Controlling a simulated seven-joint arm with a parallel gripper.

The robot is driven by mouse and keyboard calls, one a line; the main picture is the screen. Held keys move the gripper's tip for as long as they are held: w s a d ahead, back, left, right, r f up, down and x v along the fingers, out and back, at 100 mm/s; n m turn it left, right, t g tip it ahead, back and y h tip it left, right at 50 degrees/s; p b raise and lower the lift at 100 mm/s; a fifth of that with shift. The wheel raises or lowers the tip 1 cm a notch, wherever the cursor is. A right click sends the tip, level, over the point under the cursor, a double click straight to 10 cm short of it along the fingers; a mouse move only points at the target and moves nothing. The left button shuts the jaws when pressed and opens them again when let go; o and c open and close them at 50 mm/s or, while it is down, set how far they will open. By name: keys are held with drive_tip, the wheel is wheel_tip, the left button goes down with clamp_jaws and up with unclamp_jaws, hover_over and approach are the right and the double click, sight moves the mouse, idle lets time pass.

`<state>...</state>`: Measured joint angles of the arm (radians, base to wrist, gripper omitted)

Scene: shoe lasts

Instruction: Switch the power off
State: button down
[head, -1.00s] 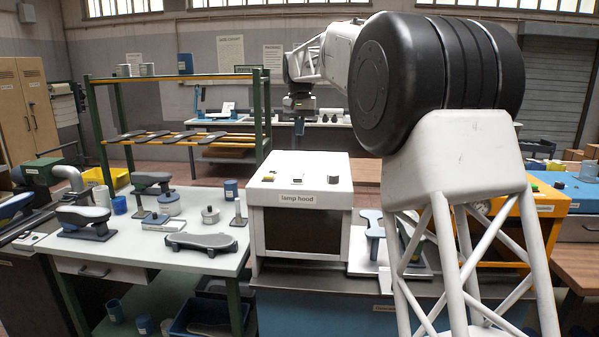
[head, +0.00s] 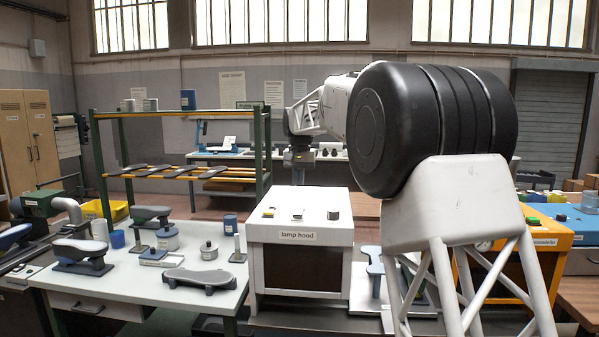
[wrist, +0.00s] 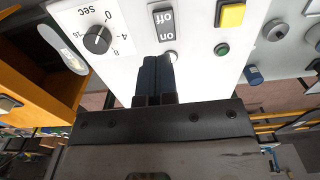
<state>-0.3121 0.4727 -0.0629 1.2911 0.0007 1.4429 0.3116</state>
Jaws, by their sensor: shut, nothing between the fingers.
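The white lamp hood (head: 300,262) stands on the bench in the head view. Its top carries a small black rocker switch (head: 297,215). In the wrist view the rocker switch (wrist: 163,24) sits on the white panel, marked "off" and "on". My gripper (wrist: 160,58) is shut and empty. Its dark fingertips appear just below the switch's "on" end in that picture, partly over a small round silvery part (wrist: 170,56). Contact with the panel cannot be told. In the head view my gripper (head: 298,178) is small and dark, above the hood's back edge.
A yellow button (wrist: 232,14) and a green round part (wrist: 221,49) lie right of the switch in the wrist view. A black timer knob (wrist: 97,40) lies left. The left bench (head: 215,290) holds shoe lasts and pots; an orange machine (head: 548,232) stands right.

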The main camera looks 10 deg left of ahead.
sight(300, 214)
wheel_tip(300, 214, down, 9)
drive_tip(key=shift+f, duration=0.1)
idle(0.4)
